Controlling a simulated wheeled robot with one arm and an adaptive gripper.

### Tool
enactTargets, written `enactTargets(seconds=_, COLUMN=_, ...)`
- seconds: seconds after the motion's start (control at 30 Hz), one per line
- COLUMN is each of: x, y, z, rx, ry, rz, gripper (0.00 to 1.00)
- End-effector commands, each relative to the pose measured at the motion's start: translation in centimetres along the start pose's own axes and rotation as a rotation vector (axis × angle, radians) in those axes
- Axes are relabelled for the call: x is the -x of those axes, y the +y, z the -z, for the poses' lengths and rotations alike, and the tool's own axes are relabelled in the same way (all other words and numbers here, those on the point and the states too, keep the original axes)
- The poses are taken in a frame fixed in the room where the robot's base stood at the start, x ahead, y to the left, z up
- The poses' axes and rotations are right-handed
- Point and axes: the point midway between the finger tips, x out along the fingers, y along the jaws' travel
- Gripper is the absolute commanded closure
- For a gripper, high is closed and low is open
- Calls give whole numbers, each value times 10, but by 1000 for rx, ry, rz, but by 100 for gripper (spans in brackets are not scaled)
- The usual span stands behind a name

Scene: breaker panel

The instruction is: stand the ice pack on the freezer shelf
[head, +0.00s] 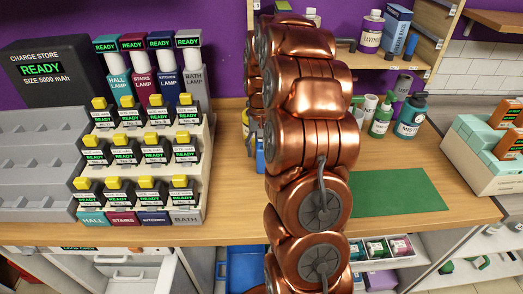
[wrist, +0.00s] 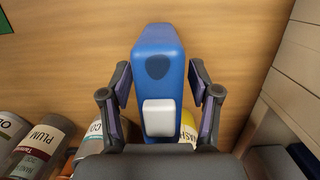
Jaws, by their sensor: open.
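A blue block with a white patch, which looks like the ice pack (wrist: 158,55), shows in the wrist view against the wooden surface. My gripper (wrist: 160,88) is open, with one finger on each side of the block. Small gaps seem to show between the fingers and its sides, but I cannot tell whether either touches. In the head view my copper arm hides most of this area; only a small blue piece (head: 261,160) shows at its left edge. I cannot pick out the freezer shelf for certain in either view.
A stepped rack (head: 150,150) of yellow-topped units stands left on the counter, by a grey tray (head: 38,165). A green mat (head: 397,192), bottles (head: 410,117) and a white crate (head: 480,160) are right. Bottles (wrist: 48,140) also lie near my gripper's left. Clear wood shows left of my arm.

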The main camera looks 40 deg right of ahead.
Motion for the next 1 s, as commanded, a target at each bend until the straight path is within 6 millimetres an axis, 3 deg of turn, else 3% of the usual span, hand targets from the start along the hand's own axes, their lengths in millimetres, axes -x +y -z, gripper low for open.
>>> enactTargets(seconds=0.63, x=85, y=0, z=2, rx=-1, ry=5, rz=1, gripper=38)
enactTargets(seconds=1.0, x=112, y=0, z=0, rx=0, ry=1, rz=0, gripper=38)
